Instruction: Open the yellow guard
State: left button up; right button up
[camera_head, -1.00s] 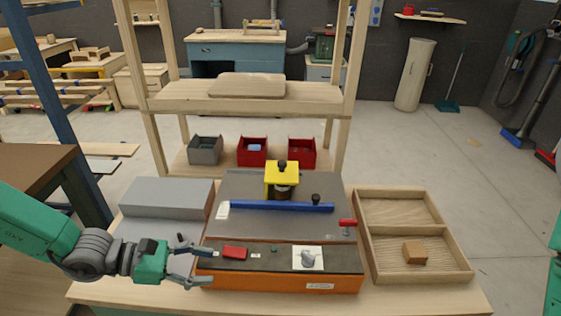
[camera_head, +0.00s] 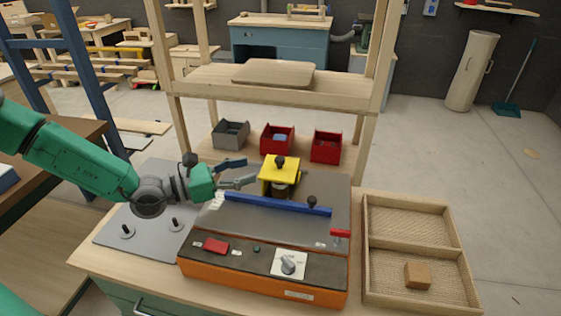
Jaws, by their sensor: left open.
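The yellow guard (camera_head: 283,168) is a small yellow cover with a black knob on top, near the back of the grey-topped machine (camera_head: 240,215). It sits over a dark round part that shows below its front edge. My left gripper (camera_head: 246,171) is open, its two fingers pointing right, just left of the guard. The fingertips look close to the guard's left side; I cannot tell if they touch it. Nothing is between the fingers. My right gripper does not show.
A blue bar (camera_head: 275,205) with a black knob crosses the machine in front of the guard. A red lever (camera_head: 340,233) stands at right. The front panel has a knob (camera_head: 289,263) and a red switch. A wooden tray (camera_head: 412,250) holds a block. Bins (camera_head: 277,140) stand behind.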

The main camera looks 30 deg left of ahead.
aim_at(275, 163)
pick_arm(q)
jog(key=x, duration=0.8)
jog(key=shift+d, duration=0.15)
jog(key=shift+w+d, duration=0.2)
jog(key=shift+w, duration=0.2)
